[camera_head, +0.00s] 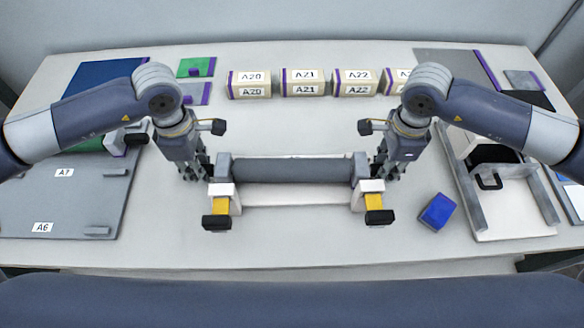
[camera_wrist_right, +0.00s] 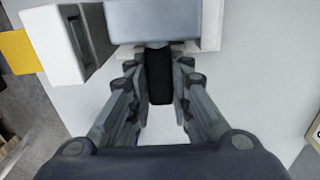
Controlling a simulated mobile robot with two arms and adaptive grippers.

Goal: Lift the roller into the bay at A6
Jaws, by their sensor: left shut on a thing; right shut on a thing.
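The roller (camera_head: 292,170) is a dark grey cylinder lying level across a white stand (camera_head: 290,197) with yellow and black parts at its front corners. My left gripper (camera_head: 206,172) is shut at the roller's left end, and my right gripper (camera_head: 380,168) is shut at its right end. In the right wrist view my right fingers (camera_wrist_right: 158,92) close around a black grip (camera_wrist_right: 158,72) beside a grey block. Whether the roller is clear of the stand I cannot tell. The bay labelled A6 (camera_head: 42,227) is on the grey board (camera_head: 75,205) at the left, with small grey blocks on it.
An A7 label (camera_head: 64,172) is on the same board, further back. A blue block (camera_head: 437,211) lies right of the stand. A grey-walled tray (camera_head: 500,222) is at the right. Labelled boxes (camera_head: 303,83) line the back. The table between board and stand is clear.

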